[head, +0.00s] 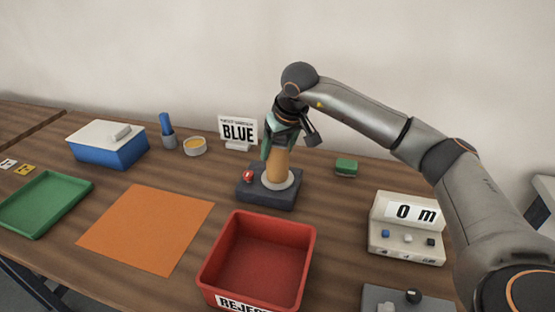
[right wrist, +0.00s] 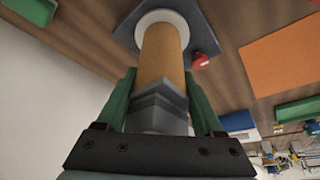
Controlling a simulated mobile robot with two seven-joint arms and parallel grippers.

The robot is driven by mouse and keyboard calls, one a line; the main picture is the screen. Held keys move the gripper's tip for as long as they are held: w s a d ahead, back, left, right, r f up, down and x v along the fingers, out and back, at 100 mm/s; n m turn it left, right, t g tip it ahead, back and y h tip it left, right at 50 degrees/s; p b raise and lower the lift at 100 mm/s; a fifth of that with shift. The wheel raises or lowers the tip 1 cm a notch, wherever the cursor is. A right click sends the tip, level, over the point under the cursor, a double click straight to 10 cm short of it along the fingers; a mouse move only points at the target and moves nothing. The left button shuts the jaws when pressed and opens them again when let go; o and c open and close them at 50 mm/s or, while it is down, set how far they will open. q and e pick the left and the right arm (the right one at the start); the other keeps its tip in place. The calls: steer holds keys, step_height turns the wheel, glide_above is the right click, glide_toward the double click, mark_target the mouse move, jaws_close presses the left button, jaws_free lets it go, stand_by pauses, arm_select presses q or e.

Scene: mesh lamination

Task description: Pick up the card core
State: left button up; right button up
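The card core (head: 277,165), a tan upright tube, stands in a white ring on a dark square base (head: 285,198). In the right wrist view the core (right wrist: 162,52) runs up to the white ring, its near end hidden by a grey angular part. My right gripper (head: 278,146) is over the core's upper part. Its green fingers lie on either side of the core, very close to it; I cannot tell whether they press on it. My left gripper is not in view.
A red knob (head: 248,176) sits on the base beside the core. A red bin (head: 258,262) stands in front. A BLUE sign (head: 238,131) is behind. A green block (head: 346,167) and display box (head: 407,230) lie right, an orange sheet (head: 147,228) left.

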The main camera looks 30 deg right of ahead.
steer(key=c, duration=0.8)
